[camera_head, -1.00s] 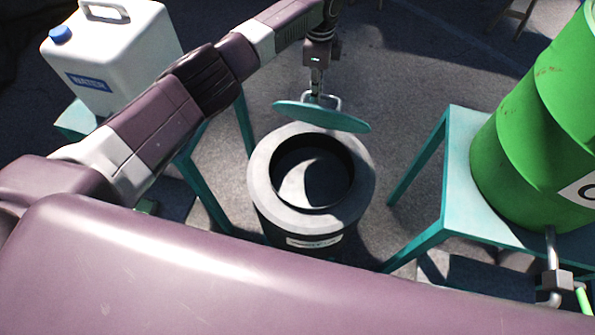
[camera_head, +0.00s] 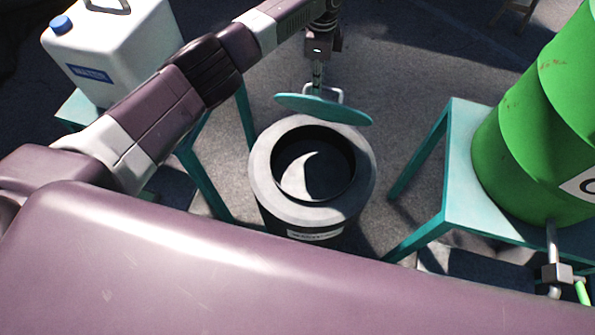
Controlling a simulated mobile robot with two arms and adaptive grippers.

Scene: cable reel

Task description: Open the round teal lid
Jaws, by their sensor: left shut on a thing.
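The round teal lid (camera_head: 328,110) is up off the grey round bin (camera_head: 264,187), above its far rim and tilted a little. The bin's opening is uncovered, and its dark inside shows with a patch of light. My left gripper (camera_head: 318,88) is shut on the lid's pale metal handle, on the lid's upper side. The lid hides part of the bin's far surroundings. My right gripper is not in view.
A white water container (camera_head: 115,55) with a blue cap stands on a teal stand at the left. A green drum (camera_head: 540,130) stands on a teal table (camera_head: 455,190) at the right. Grey ground lies between them.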

